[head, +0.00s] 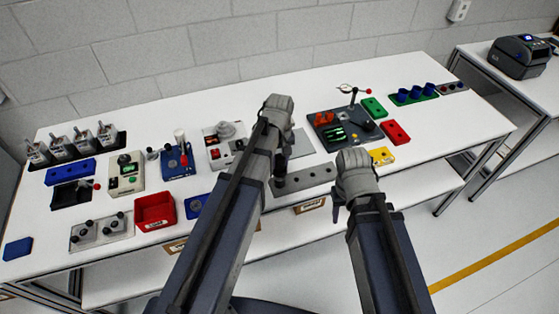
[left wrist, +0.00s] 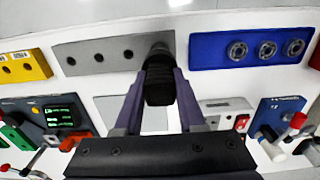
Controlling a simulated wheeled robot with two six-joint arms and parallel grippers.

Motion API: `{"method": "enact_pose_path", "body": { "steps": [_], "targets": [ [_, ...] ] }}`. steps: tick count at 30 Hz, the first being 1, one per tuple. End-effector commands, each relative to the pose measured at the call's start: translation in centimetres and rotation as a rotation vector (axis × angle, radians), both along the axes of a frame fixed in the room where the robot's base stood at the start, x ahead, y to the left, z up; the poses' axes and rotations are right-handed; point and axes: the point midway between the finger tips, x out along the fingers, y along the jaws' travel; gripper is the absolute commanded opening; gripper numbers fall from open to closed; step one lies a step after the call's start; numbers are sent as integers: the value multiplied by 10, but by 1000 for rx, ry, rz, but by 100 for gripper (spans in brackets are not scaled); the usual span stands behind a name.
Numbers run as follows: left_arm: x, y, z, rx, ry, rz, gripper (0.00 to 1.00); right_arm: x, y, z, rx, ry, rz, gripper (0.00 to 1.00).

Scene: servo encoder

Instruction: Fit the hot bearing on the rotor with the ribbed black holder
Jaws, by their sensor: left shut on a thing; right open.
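My left gripper (left wrist: 158,84) is shut on the ribbed black holder (left wrist: 159,92) in the left wrist view. The holder is at one end of a grey plate with holes (left wrist: 75,60); whether it is seated or lifted I cannot tell. In the head view, my left arm hides most of the gripper; the plate shows (head: 308,177) at the table's front edge. Bearings (left wrist: 237,50) sit on a blue block (left wrist: 210,62) beside the plate. My right gripper (head: 340,203) is open and empty, right of the plate. I cannot clearly pick out the rotor.
A red bin (head: 155,212) stands at the front left. A dark fixture board (head: 345,130) with coloured parts is behind my right gripper. A yellow block (head: 381,156) is near the front edge. Clear white table lies along the back.

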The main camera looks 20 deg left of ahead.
Motion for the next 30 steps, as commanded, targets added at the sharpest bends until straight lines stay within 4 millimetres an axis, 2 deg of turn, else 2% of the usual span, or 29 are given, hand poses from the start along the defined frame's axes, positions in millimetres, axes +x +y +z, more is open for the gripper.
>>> {"method": "enact_pose_path", "body": {
  "steps": [23, 30],
  "targets": [
    [0, 0, -20, 0, 0, 0, 0, 0, 0, -20, 0, 0, 0, 50],
    [0, 0, -20, 0, 0, 0, 0, 0, 0, -20, 0, 0, 0, 50]
  ]
}}
